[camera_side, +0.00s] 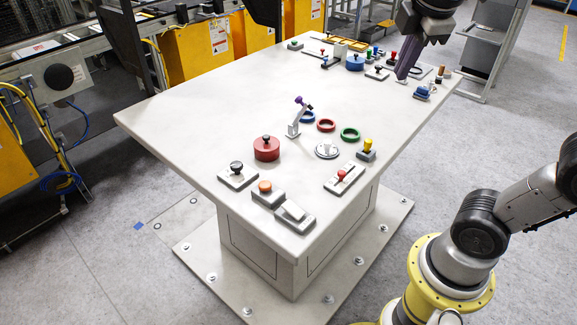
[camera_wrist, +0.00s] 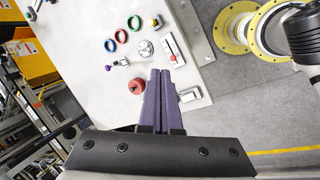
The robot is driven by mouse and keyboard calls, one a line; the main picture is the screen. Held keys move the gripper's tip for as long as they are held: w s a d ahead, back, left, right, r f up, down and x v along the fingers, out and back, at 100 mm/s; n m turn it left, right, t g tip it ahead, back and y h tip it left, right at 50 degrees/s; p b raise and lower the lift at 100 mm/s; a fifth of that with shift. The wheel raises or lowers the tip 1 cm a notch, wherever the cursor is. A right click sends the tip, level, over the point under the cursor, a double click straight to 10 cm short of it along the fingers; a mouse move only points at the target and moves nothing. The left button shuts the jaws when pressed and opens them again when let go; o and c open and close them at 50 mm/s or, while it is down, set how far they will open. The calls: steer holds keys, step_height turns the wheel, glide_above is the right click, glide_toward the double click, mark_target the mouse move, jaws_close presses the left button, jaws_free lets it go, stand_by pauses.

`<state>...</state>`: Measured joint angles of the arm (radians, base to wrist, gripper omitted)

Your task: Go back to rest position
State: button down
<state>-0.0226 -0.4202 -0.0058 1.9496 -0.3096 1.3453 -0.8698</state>
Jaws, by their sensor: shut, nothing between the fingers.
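My gripper (camera_side: 401,76) is at the far right part of the white table (camera_side: 190,110) in the side view, its purple fingers pointing down. In the wrist view the two purple fingers (camera_wrist: 160,73) lie side by side, shut with nothing between them. In the side view the fingertips are near the far cluster of small parts; I cannot tell their exact height above the table.
A red lidded pot (camera_side: 266,149), blue, red and green rings (camera_side: 350,134), a purple-topped lever (camera_side: 298,115) and a red-knobbed slider (camera_side: 343,177) stand on the near half. A blue pot (camera_side: 355,63) and a blue part (camera_side: 422,93) are near the gripper. The table's left middle is clear.

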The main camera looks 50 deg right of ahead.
steer(key=s+a+f+m+t+y, duration=0.2)
steer(key=s+a+f+m, duration=0.4)
steer(key=f+m, duration=0.4)
steer(key=shift+f+m+y, duration=0.3)
steer(key=shift+f+y, duration=0.5)
steer(key=shift+f, duration=0.1)
